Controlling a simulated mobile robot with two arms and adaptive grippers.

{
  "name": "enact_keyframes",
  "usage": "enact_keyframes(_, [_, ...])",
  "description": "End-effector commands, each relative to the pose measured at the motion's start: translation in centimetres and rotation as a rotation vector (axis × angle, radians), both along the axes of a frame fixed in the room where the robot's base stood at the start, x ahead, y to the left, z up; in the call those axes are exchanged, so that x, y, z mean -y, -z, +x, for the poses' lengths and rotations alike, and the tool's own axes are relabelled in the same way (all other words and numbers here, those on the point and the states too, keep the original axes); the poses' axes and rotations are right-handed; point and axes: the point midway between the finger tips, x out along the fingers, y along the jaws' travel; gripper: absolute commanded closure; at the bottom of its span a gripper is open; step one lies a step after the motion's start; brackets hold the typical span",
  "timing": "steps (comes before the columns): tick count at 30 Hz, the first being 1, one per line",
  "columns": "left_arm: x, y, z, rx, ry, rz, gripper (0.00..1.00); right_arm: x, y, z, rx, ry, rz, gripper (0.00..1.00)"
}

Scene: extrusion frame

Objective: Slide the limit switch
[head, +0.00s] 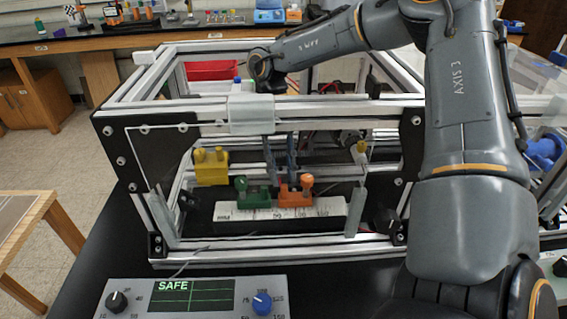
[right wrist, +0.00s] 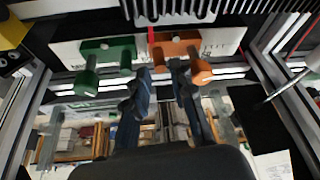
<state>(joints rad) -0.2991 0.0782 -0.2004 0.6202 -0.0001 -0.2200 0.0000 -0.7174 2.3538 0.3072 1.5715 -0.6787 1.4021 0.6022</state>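An orange slider block (head: 295,194) with upright knobs sits on a white scale bar (head: 335,207) inside the frame. A green slider block (head: 253,196) stands just left of it on the same bar. No label shows which one is the limit switch. My right arm reaches over the frame's top rail. My right gripper (head: 281,165) points down, its fingers apart above the orange block's left end. In the right wrist view the fingertips (right wrist: 160,72) stand open beside the orange block (right wrist: 176,47), with the green block (right wrist: 108,50) to the left. Whether they touch the orange block is unclear. My left gripper is out of view.
The extrusion frame's top rail (head: 350,106) and side posts surround the work space. A yellow block (head: 211,167) is at the left inside the frame. A control panel (head: 207,300) in front reads SAFE and has two knobs. A red bin (head: 211,70) stands behind.

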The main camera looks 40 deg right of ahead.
Motion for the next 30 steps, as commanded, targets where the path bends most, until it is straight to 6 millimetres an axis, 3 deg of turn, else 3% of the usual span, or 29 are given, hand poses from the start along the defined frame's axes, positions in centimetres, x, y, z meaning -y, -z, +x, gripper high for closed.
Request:
enact_keyframes(6, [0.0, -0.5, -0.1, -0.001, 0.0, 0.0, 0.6, -0.3, 2.0, -0.8, 0.0, 0.0, 0.0, 0.76])
enact_keyframes(16, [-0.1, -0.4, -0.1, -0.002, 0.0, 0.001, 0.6, -0.4, 2.4, -0.9, 0.0, 0.0, -0.001, 0.76])
enact_keyframes(20, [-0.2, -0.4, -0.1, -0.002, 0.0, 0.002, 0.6, -0.4, 2.4, -0.9, 0.0, 0.0, -0.001, 1.0])
enact_keyframes(30, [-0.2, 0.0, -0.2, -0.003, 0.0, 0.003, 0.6, -0.4, 2.5, -0.8, 0.001, 0.0, -0.002, 1.0])
